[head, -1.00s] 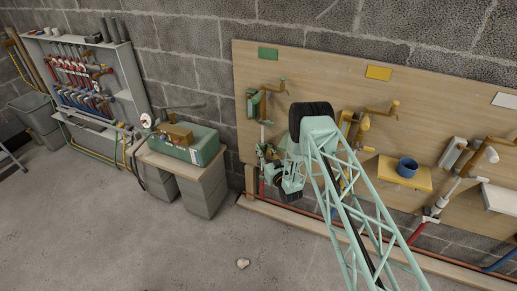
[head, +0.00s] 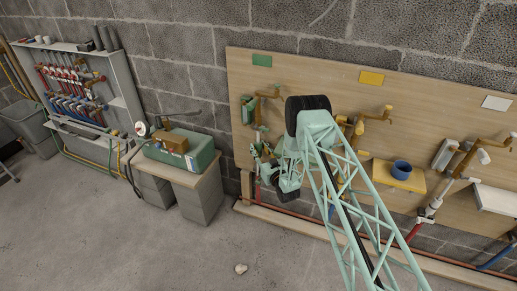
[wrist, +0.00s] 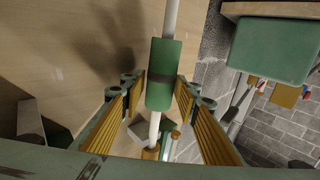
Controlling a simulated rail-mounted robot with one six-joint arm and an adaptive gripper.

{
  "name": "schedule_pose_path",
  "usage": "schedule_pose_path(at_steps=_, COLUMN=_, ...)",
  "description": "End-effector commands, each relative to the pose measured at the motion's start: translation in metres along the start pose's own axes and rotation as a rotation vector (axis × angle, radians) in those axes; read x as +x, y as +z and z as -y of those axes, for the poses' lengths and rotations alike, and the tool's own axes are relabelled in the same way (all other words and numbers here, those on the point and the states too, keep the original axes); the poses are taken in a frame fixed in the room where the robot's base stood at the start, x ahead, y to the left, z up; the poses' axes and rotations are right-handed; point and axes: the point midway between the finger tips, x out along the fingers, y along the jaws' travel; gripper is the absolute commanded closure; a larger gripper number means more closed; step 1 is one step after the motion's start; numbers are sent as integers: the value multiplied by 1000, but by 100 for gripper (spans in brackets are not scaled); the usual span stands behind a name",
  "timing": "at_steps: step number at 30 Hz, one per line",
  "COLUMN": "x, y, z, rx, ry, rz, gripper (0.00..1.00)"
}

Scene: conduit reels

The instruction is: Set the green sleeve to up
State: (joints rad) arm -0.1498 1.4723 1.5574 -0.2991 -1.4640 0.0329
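The green sleeve (wrist: 162,75) sits around a white pipe (wrist: 170,17) that runs up and down the wrist view, with a darker band across its middle. My gripper (wrist: 161,92) has its two yellow-padded fingers on either side of the sleeve's lower half. They look open, with narrow gaps beside the sleeve; contact is not clear. In the head view my arm hides most of the space around the gripper, and I cannot make out the sleeve there. A green tag (head: 262,60) marks the left station on the wooden board (head: 320,75).
Yellow (head: 371,77) and white (head: 497,103) tags mark stations farther right. A yellow shelf (head: 398,178) holds a blue cup (head: 401,169). A bench with a green case (head: 188,155) stands left of the board. A tool rack (head: 85,90) is farther left. The floor in front is mostly clear.

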Motion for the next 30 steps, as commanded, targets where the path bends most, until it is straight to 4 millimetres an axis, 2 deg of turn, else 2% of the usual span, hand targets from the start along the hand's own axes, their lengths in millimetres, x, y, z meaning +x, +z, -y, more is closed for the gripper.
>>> schedule_pose_path(at_steps=8, x=-4, y=0, z=0, rx=0, ry=0, rz=1, gripper=71)
schedule_pose_path(at_steps=14, x=-18, y=0, z=0, rx=0, ry=0, rz=2, gripper=71)
schedule_pose_path(at_steps=30, x=-92, y=0, z=0, rx=1, ry=0, rz=2, gripper=71)
